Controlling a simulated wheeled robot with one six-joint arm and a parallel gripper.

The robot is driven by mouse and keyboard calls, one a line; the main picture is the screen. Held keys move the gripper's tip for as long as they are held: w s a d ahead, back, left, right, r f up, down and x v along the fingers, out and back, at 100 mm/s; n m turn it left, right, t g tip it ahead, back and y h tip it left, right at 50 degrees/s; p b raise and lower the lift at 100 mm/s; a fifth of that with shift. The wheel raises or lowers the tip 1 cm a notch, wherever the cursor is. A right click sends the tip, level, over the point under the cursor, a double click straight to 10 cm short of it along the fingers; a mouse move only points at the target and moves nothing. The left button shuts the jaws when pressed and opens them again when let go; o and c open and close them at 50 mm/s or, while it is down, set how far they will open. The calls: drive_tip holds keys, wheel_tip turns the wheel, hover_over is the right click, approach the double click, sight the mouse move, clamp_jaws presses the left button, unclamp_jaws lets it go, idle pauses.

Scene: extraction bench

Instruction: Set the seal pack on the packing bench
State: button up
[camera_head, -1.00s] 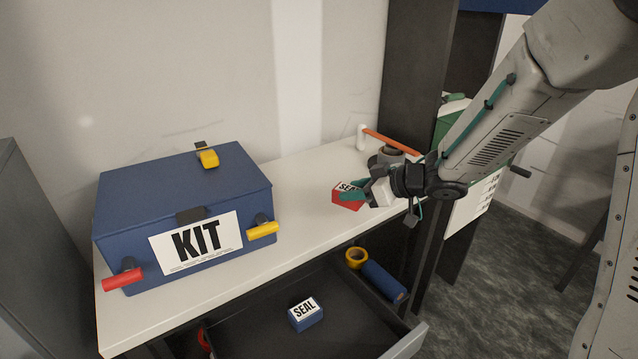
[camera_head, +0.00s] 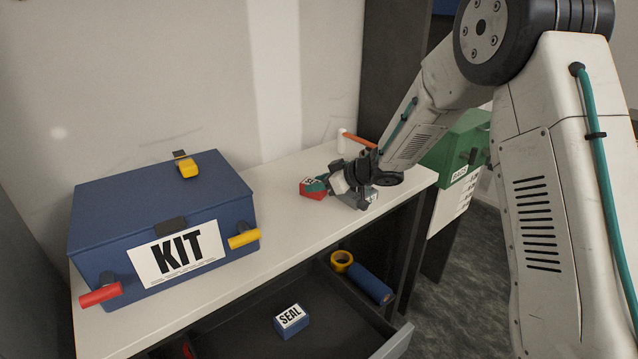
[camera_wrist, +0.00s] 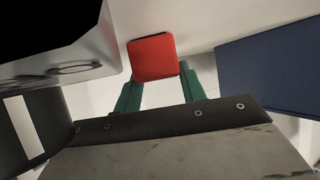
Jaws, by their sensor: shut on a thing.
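A small red seal pack (camera_head: 311,191) with a white label on top is at my gripper's tips, low over the white packing bench (camera_head: 277,210). In the head view I cannot tell whether it touches the bench top. My gripper (camera_head: 325,184) is shut on it, with the green fingers on either side. In the wrist view the red face of the seal pack (camera_wrist: 153,58) shows between the green fingers (camera_wrist: 157,92). A second seal pack (camera_head: 291,321), blue with a white SEAL label, lies in the open drawer (camera_head: 345,344) below.
A blue KIT case (camera_head: 160,215) with yellow and red handles fills the bench's left part. A green box (camera_head: 462,150) stands at right. Bench top between case and gripper is clear.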

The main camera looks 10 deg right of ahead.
drive_tip(key=o, duration=1)
drive_tip(key=shift+f, duration=0.1)
